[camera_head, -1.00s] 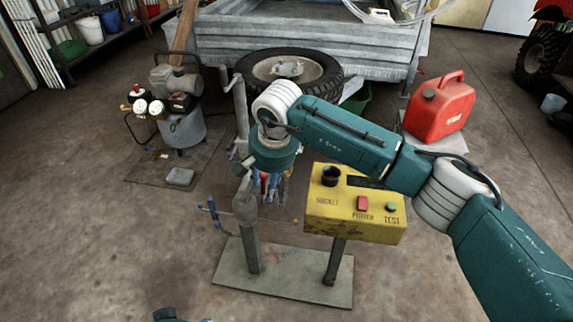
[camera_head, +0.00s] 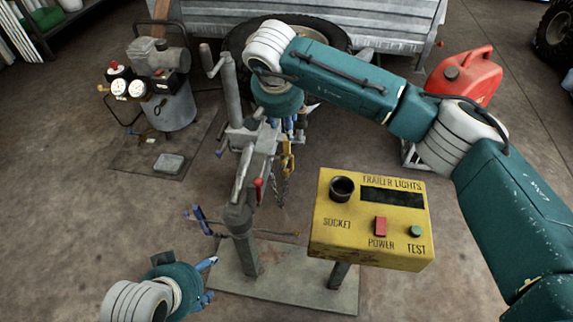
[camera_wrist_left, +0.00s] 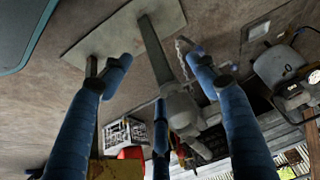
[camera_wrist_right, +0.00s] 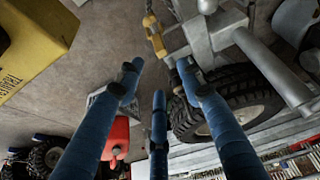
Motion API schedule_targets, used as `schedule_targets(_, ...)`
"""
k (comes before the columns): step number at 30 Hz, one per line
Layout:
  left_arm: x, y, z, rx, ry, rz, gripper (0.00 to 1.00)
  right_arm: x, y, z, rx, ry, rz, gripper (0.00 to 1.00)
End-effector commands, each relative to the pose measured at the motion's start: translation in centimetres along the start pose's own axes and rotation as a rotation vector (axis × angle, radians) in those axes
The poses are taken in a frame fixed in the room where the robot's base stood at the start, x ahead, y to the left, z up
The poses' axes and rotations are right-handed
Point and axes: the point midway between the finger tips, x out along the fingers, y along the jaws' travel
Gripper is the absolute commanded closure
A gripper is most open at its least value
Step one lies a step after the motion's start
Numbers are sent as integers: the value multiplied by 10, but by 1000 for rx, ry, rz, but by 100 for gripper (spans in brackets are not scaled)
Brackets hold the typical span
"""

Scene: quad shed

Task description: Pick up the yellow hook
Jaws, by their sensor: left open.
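The yellow hook (camera_head: 287,160) hangs with a chain beside the grey trailer coupling, just below my right gripper (camera_head: 294,126) in the head view. The hook also shows near the top of the right wrist view (camera_wrist_right: 154,36), beyond the fingertips. My right gripper's blue fingers stand apart with nothing between them (camera_wrist_right: 157,78). My left gripper (camera_head: 208,280) is low at the front left, away from the hook. Its fingers are spread and empty in the left wrist view (camera_wrist_left: 160,75). My right forearm hides part of the tyre behind.
A yellow trailer-lights box (camera_head: 372,238) stands on a post right of the hook. The grey jack post (camera_head: 230,90) and coupling are close to the hook's left. A compressor (camera_head: 165,95) stands at left, a red fuel can (camera_head: 465,76) at right. Open floor lies front left.

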Motion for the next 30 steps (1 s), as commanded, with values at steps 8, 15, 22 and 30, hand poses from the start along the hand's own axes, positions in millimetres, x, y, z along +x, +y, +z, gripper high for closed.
schedule_targets(8, 7, 7, -56, 6, 220, 12, 40, 20, 0, 5, -2, -2, -1, 62)
schedule_targets(15, 0, 12, -105, 10, 413, 22, 40, 31, 0, 8, -3, -2, -2, 62)
schedule_targets(22, -10, 16, -132, 11, 525, 30, 40, 37, 0, 9, -5, -2, -3, 62)
schedule_targets(30, -21, 20, -156, 12, 635, 37, 40, 45, 0, 10, -7, -2, -4, 62)
